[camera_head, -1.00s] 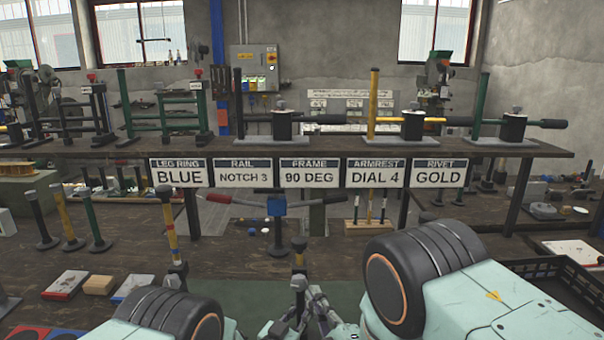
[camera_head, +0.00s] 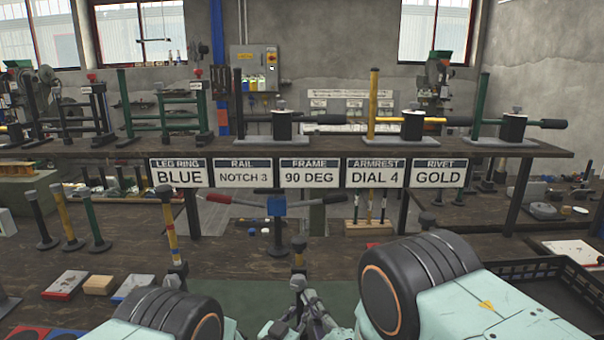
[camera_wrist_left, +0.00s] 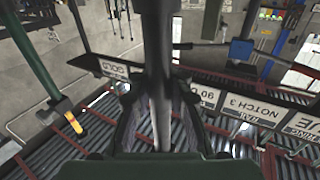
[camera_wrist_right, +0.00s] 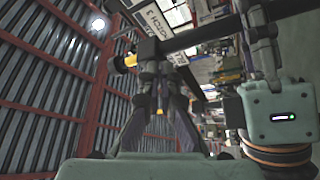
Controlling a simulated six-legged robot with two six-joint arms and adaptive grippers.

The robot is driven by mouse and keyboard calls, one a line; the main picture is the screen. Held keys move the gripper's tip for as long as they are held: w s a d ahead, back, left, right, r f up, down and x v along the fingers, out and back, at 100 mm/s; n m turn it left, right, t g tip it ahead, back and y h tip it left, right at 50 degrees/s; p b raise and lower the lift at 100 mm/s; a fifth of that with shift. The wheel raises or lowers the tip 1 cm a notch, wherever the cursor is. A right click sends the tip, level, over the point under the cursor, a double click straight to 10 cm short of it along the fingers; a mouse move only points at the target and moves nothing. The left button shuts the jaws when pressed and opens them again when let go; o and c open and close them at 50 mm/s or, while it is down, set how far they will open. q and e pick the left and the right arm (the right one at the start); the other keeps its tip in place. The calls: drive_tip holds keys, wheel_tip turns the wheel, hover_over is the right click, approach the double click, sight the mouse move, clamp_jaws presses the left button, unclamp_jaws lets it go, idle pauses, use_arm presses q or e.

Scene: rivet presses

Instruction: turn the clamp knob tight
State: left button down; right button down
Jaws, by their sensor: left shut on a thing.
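A small upright post with a black rounded top (camera_head: 299,243) and a yellow band stands at the bench's front middle. It may be the clamp knob, but I cannot be sure. My right gripper (camera_head: 305,308) is just below and in front of it. In the right wrist view its fingers (camera_wrist_right: 160,95) come together near a dark fitting (camera_wrist_right: 152,70) under a black bar; their exact gap is unclear. In the left wrist view my left gripper (camera_wrist_left: 158,110) is shut on a dark grey bar (camera_wrist_left: 157,60) running up between its fingers.
A shelf (camera_head: 300,149) with signs spans the bench; frames and clamps stand on it. Several posts (camera_head: 68,217) stand at left. A striped post (camera_head: 170,230) rises near my left forearm. A black crate (camera_head: 548,285) lies at right beside my right forearm.

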use_arm(q)
drive_tip(key=shift+d, duration=0.15)
use_arm(e)
drive_tip(key=s, duration=0.6)
drive_tip(key=shift+d+f, duration=0.15)
drive_tip(key=shift+f, duration=0.15)
use_arm(q)
drive_tip(key=c, duration=1.2)
unclamp_jaws()
drive_tip(key=shift+o, duration=0.2)
drive_tip(key=shift+f, duration=0.1)
